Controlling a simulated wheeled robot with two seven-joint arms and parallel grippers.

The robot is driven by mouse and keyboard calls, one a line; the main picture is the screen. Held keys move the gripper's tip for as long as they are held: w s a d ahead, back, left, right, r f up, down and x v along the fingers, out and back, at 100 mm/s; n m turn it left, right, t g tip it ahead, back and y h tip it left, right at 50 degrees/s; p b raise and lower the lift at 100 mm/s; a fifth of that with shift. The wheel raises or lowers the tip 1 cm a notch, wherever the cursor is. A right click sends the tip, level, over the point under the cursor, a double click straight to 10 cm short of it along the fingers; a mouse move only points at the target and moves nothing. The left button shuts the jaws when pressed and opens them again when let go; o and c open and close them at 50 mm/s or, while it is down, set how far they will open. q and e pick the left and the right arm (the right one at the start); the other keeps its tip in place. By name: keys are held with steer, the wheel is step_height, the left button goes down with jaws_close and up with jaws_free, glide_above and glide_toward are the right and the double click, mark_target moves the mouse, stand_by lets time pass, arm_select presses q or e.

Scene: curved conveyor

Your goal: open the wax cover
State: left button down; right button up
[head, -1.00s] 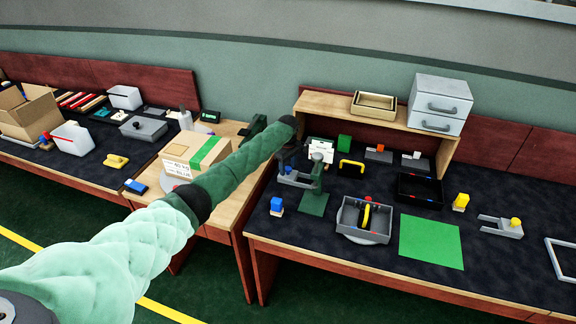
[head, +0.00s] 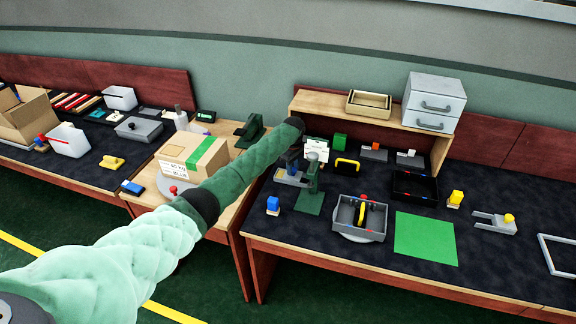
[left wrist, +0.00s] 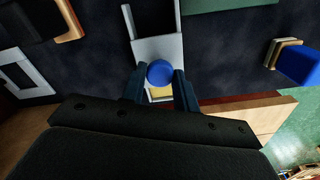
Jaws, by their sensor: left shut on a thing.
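My left gripper (head: 293,160) is at the back left of the right-hand table. In the left wrist view its two dark fingers (left wrist: 160,80) are shut on a round blue knob (left wrist: 160,71). A light grey fixture (left wrist: 157,49) with two prongs lies below the knob, and a yellow patch (left wrist: 160,91) shows just under it. In the head view the grey fixture (head: 288,177) is partly hidden by my arm and a green stand. The wax cover cannot be told clearly apart from the fixture. My right gripper is not in view.
The green stand (head: 312,190) is close to the right of my gripper. A blue block (head: 273,204) stands in front. A wooden shelf (head: 330,108) rises behind.

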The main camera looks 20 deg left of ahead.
arm_select(q)
steer(key=c, duration=1.1)
jaws_free()
steer(key=shift+o, duration=0.2)
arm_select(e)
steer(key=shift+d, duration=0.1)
arm_select(q)
steer(key=shift+r, duration=0.1)
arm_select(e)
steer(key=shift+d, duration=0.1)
arm_select(q)
steer(key=shift+r, duration=0.35)
step_height(320, 180, up, 6)
steer(key=shift+f+b, duration=0.15)
steer(key=shift+b, duration=1)
steer(key=shift+r, duration=0.6)
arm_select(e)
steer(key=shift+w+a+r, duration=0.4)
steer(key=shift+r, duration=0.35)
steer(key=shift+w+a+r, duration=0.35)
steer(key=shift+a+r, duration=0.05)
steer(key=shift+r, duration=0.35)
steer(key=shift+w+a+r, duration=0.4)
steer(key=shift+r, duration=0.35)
